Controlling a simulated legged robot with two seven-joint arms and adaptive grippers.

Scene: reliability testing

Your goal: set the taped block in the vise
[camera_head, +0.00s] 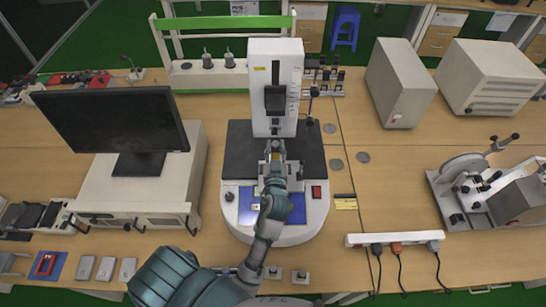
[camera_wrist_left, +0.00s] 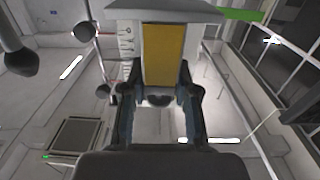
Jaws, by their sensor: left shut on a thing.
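My left gripper (camera_head: 275,152) reaches up over the front of the white testing machine (camera_head: 289,60), just below its dark head (camera_head: 275,99). In the left wrist view the two fingers (camera_wrist_left: 161,88) are shut on a block with a yellow taped face (camera_wrist_left: 163,52). A wide grey part (camera_wrist_left: 165,14) lies at the block's far end; I cannot tell if they touch. The block is hardly visible in the head view, mostly hidden by the gripper. I cannot make out the vise jaws clearly. My right gripper is not in view.
A monitor (camera_head: 112,120) stands on a beige cabinet left of the machine. A power strip (camera_head: 395,239) with plugs lies at the right front. A pendulum-like device (camera_head: 490,190) and two beige boxes (camera_head: 398,82) stand on the right.

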